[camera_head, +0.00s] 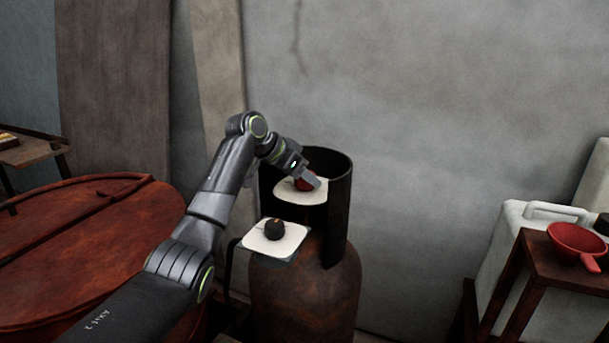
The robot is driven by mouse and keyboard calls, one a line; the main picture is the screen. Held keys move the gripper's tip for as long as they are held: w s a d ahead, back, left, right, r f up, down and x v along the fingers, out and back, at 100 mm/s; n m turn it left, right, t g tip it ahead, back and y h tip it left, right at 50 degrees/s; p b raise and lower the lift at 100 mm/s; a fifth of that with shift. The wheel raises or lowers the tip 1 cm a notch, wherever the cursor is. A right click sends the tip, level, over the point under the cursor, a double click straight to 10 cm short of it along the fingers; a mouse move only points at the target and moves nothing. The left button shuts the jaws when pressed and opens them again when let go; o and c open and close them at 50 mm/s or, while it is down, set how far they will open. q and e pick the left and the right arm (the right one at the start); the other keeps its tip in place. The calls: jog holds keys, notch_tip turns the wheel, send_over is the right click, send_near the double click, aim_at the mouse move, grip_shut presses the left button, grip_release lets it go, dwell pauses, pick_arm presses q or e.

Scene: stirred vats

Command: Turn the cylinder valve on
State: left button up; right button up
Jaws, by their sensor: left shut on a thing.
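A rusty brown gas cylinder (304,295) stands against the grey wall, with a dark curved collar (340,205) around its top. Inside the collar a red valve knob (302,185) sits on a white plate (312,198). My left gripper (310,178) reaches in from the upper left and is shut on the red knob, partly covering it. A second, dark round knob (275,229) sits on another white plate (262,243), lower and nearer, in front of the collar. My right gripper is out of view.
A large reddish-brown vat lid (80,240) fills the left. At the right, a dark wooden stand (560,262) holds a red funnel (577,242), beside a white jerrycan (515,235). A small table (30,152) stands far left. Bare wall lies right of the cylinder.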

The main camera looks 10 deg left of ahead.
pick_arm(q)
jog(key=n+y+p, duration=0.1)
jog(key=n+t+p, duration=0.1)
jog(key=n, duration=0.1)
jog(key=shift+d+r+t+y+p, duration=0.1)
jog(key=shift+r+t+y+p, duration=0.2)
jog(key=shift+y+p, duration=0.1)
jog(key=n+t+y+p, duration=0.1)
jog(key=n+y+p, duration=0.2)
jog(key=n+p, duration=0.1)
jog(key=shift+s+n, duration=0.1)
jog(key=shift+n, duration=0.2)
jog(key=n+y+p, duration=0.3)
jog(key=shift+d+n, duration=0.1)
jog(key=shift+n, duration=0.2)
jog(key=n+y+p, duration=0.1)
jog(key=n+y, duration=0.1)
jog(key=shift+f+n+g, duration=0.15)
jog(key=shift+n+g, duration=0.15)
jog(key=shift+n, duration=0.1)
jog(key=shift+c, duration=0.2)
jog(key=shift+n+g+y, duration=0.8)
jog(key=shift+n+y, duration=0.5)
jog(key=shift+n, duration=0.6)
jog(key=o, duration=1)
jog(key=shift+f, duration=0.1)
jog(key=shift+b, duration=0.3)
